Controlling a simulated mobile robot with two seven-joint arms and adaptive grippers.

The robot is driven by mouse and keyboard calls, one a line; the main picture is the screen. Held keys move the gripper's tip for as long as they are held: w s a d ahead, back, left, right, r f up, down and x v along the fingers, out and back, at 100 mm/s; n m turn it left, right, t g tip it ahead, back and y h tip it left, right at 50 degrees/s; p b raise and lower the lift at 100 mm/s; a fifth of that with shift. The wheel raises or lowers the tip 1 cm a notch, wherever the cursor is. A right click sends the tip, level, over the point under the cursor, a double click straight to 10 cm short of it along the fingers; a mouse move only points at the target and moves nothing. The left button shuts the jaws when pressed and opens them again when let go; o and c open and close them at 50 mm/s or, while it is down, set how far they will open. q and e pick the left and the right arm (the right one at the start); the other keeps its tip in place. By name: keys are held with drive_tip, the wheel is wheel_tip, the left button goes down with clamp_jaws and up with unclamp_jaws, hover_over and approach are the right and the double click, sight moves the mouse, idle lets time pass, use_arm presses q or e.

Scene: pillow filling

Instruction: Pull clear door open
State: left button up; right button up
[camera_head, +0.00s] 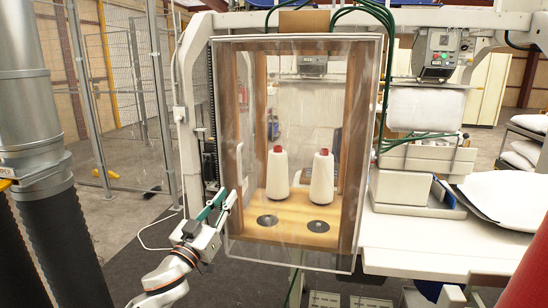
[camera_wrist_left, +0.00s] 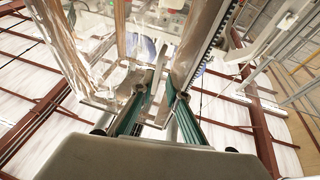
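The clear door (camera_head: 297,240) is a transparent panel with pale edges. It stands across the front of a wooden cabinet (camera_head: 356,130) holding two white thread cones with red tops. I cannot tell whether it is slightly ajar. My left gripper (camera_head: 229,193) is at the door's lower left edge, its two green-sided fingers apart with a gap between them. In the left wrist view my left gripper (camera_wrist_left: 162,82) points at the clear door (camera_wrist_left: 95,45). I cannot tell whether the fingers touch the door. My right gripper is not in view.
A white work table (camera_head: 425,255) with trays stands right of the cabinet. A control box (camera_head: 439,52) and green hoses are above it. A thick grey pipe (camera_head: 28,110) is at the left edge.

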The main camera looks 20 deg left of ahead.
sight(239, 167)
use_arm(q)
drive_tip(key=shift+t, duration=0.3)
drive_tip(key=shift+w+r+p, duration=0.1)
drive_tip(key=shift+w+r, duration=1.05)
drive_tip(key=shift+w, duration=0.2)
drive_tip(key=shift+w+r+p, duration=0.15)
drive_tip(key=shift+w+r, duration=0.95)
drive_tip(key=shift+w, duration=0.25)
drive_tip(key=shift+w+r+p, duration=0.1)
drive_tip(key=shift+w+r, duration=1.05)
drive_tip(key=shift+w, duration=0.2)
clamp_jaws()
